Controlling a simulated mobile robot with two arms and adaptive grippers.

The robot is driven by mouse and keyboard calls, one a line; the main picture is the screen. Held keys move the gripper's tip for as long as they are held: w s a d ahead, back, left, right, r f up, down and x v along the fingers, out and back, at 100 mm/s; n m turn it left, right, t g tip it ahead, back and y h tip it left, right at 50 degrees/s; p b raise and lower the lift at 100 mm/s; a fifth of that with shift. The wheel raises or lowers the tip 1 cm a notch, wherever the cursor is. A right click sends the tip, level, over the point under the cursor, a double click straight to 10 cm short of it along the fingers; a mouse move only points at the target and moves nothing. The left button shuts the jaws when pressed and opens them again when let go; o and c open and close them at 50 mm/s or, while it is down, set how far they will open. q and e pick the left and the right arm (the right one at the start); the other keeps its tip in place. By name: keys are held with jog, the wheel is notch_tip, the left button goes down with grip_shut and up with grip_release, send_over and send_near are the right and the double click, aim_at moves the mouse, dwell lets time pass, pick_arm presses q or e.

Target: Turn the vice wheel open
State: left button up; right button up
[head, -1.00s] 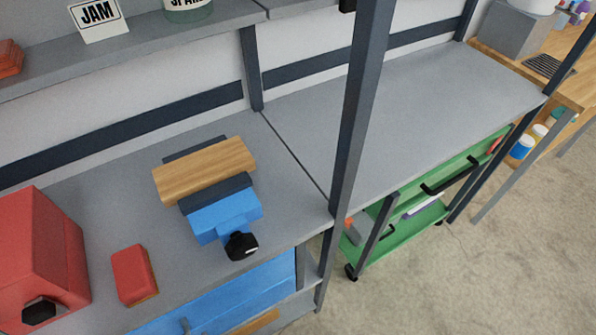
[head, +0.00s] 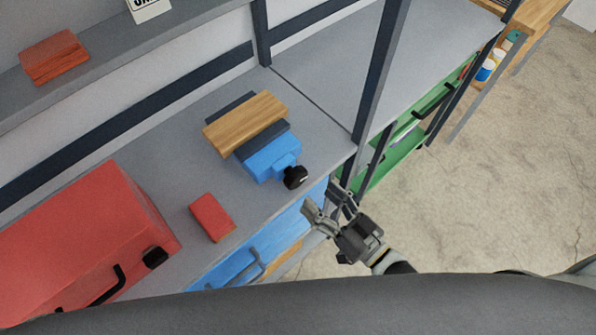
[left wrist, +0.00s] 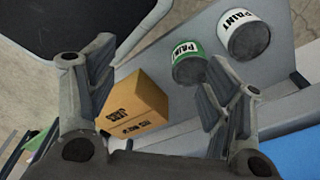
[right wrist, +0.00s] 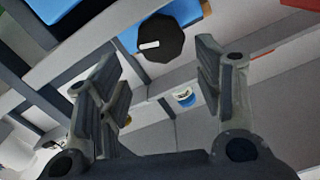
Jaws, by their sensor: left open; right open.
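The vice (head: 268,158) is blue with dark jaws, and a wooden board (head: 245,122) lies between the jaws. It stands on the grey workbench near its front edge. Its black wheel (head: 295,177) faces the front edge. My right gripper (head: 330,203) is open and empty, in front of the bench edge and a little right of and below the wheel, apart from it. In the right wrist view the wheel (right wrist: 161,39) with a white mark shows ahead, beyond the open fingers. My left gripper (left wrist: 165,88) is open in the left wrist view, away from the vice; the head view does not show it.
A red toolbox (head: 90,235) and a red block (head: 211,216) stand left of the vice. A dark post (head: 383,70) rises to its right. A blue drawer (head: 245,262) is below. In the left wrist view are a cardboard box (left wrist: 135,103) and paint cans (left wrist: 243,37).

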aim_at(300, 180)
jog(key=p+x, duration=0.1)
jog(key=x, duration=0.6)
jog(key=shift+a+r+p, duration=0.1)
jog(key=shift+a+p, duration=0.1)
jog(key=shift+p, duration=0.1)
jog(key=shift+w+a, duration=0.35)
jog(key=shift+w, duration=0.2)
pick_arm(q)
jog(key=shift+s+a+r, duration=0.85)
jog(key=shift+s+r, duration=0.05)
jog(key=shift+r, duration=0.05)
jog(key=shift+w, duration=0.15)
pick_arm(e)
jog(key=shift+c, duration=0.3)
jog(key=c, duration=0.7)
pick_arm(q)
jog(key=shift+d, duration=0.2)
pick_arm(e)
jog(key=shift+o, duration=0.2)
jog(key=shift+a+n, duration=0.1)
jog(key=shift+n, duration=2.7)
jog(key=o, duration=0.7)
